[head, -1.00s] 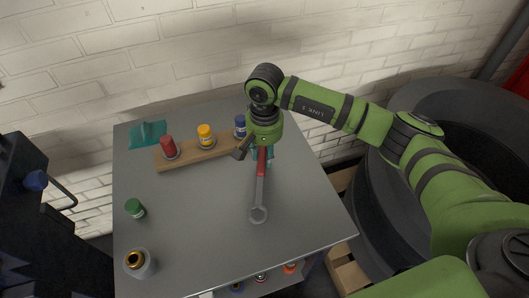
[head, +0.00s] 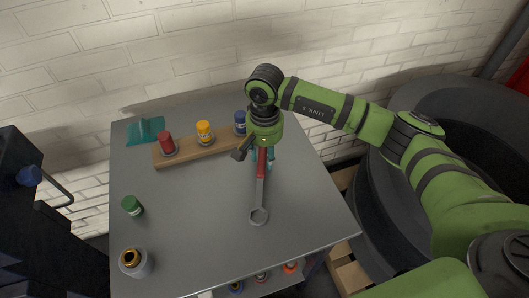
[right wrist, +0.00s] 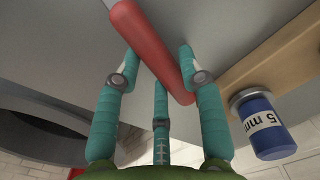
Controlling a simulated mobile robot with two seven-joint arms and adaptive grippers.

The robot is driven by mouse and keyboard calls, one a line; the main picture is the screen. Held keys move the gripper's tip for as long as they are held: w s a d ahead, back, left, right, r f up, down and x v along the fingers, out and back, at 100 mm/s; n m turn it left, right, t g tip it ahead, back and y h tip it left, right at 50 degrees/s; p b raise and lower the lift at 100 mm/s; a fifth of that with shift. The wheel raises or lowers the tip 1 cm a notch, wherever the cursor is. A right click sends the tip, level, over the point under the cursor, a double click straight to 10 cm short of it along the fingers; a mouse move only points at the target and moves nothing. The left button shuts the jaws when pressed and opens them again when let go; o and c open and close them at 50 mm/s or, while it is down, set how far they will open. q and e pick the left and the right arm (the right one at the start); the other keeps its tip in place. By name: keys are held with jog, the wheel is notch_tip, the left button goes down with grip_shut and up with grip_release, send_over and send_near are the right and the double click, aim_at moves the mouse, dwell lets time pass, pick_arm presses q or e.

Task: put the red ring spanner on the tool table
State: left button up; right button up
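The red ring spanner (head: 260,190), with a red handle and a grey shaft ending in a ring, lies along the right part of the grey table top, ring towards me. My right gripper (head: 262,160) is over the handle end, pointing down. In the right wrist view its teal fingers (right wrist: 158,58) stand apart, either side of the red handle (right wrist: 150,45), with gaps visible. I cannot tell whether the spanner touches the table. My left gripper is not in view.
A wooden rack (head: 185,152) with red, yellow and blue jars stands at the back. A teal piece (head: 146,132) lies back left. A green-lidded jar (head: 132,206) and a gold-topped jar (head: 134,262) stand at left. The middle of the grey table (head: 205,215) is clear.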

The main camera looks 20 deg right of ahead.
jog(key=o, duration=0.5)
jog(key=shift+o, duration=0.2)
notch_tip(320, 180, up, 12)
dwell(0.4)
jog(key=shift+f, duration=0.1)
dwell(0.6)
